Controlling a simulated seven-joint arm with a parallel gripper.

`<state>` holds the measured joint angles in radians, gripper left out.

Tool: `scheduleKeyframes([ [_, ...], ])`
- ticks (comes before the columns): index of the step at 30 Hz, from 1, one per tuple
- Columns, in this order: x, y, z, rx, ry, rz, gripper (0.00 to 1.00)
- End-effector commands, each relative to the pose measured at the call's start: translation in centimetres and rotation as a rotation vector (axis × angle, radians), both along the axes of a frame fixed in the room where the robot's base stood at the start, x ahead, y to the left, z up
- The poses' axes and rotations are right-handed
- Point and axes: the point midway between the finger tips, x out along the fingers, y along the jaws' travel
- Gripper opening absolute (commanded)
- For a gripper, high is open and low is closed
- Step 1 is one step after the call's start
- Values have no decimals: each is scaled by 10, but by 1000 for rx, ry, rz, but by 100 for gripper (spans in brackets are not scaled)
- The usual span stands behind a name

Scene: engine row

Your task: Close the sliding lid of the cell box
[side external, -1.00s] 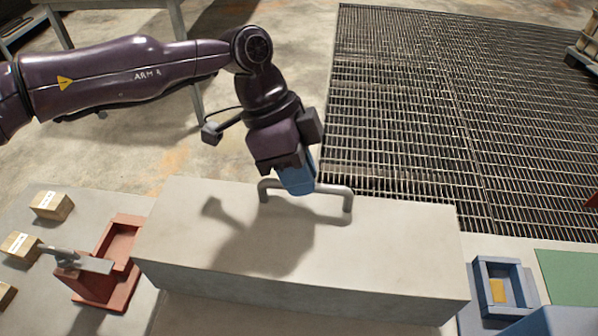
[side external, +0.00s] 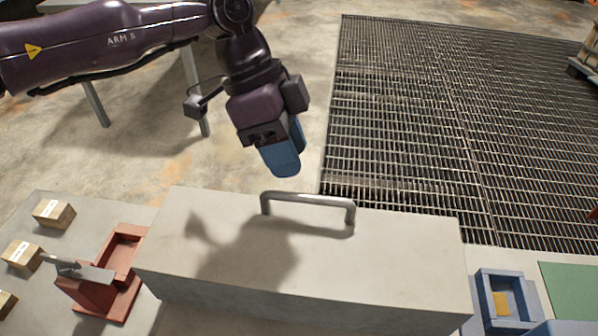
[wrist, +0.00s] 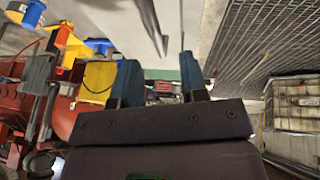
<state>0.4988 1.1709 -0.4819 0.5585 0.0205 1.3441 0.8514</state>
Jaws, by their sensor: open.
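The cell box shows in the side external view as a long pale grey box with a flat top, the lid (side external: 390,245). A grey bar handle (side external: 310,199) stands up near the lid's far edge. I cannot make out an open gap from this angle. My gripper (side external: 283,168) is above and slightly left of the handle, apart from it, with blue fingers. In the wrist view my gripper (wrist: 160,82) shows its two fingers spread, with no held object visible. A pale surface (wrist: 110,18) lies beyond them, probably the lid.
A red open tray (side external: 122,252) and small cardboard boxes (side external: 54,213) are left of the cell box. A blue tray (side external: 502,298) and a green mat (side external: 572,287) are at the right. Floor grating (side external: 440,120) lies behind. The lid top is clear.

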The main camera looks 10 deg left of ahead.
Motion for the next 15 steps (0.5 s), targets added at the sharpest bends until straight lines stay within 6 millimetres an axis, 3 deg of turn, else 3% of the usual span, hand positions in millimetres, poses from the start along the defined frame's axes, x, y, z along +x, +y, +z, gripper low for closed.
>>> scheduleKeyframes([
  [6,10,19,44,-2,-5,4,40],
  [15,14,29,67,-2,-4,2,40],
])
